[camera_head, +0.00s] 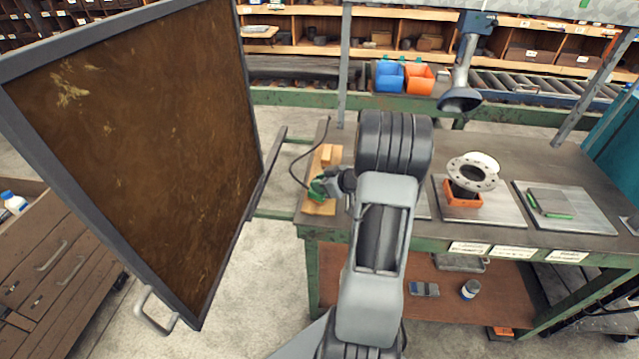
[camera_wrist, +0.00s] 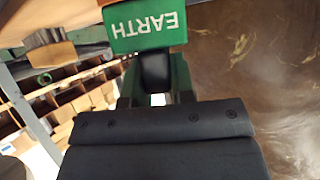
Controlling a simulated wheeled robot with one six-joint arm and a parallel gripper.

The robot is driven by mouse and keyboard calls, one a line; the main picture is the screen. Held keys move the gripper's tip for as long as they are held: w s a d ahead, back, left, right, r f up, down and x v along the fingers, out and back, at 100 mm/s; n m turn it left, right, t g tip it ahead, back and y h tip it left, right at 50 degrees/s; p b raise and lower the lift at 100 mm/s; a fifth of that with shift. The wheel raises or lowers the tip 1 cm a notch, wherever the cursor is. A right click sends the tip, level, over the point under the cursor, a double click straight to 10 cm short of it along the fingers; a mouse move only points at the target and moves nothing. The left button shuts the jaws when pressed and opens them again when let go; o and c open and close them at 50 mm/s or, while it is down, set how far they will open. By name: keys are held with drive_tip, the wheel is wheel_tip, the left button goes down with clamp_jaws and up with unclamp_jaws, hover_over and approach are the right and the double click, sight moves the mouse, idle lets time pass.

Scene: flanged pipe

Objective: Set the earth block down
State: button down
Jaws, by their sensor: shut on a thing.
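The earth block (camera_head: 317,188) is small and green. In the wrist view its face (camera_wrist: 125,30) reads EARTH, upside down. My gripper (camera_head: 328,186) is shut on it at the left end of the workbench. The jaws also show in the wrist view (camera_wrist: 155,75), directly below the block's lettered face. The block is over or on a light wooden board (camera_head: 320,208); I cannot tell whether it touches the board. A thin black cable (camera_head: 301,178) curves up and back from near the block.
A wooden block (camera_head: 328,154) lies at the board's far end. A large framed brown panel (camera_head: 150,130) stands close at left. A flanged pipe (camera_head: 474,171) sits on an orange support (camera_head: 462,194) to the right. A grey lamp-like hood (camera_head: 461,98) hangs over the back edge.

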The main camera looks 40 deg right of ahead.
idle(0.3)
drive_tip(key=c, duration=1)
unclamp_jaws()
drive_tip(key=shift+f, duration=0.15)
drive_tip(key=shift+o, duration=0.2)
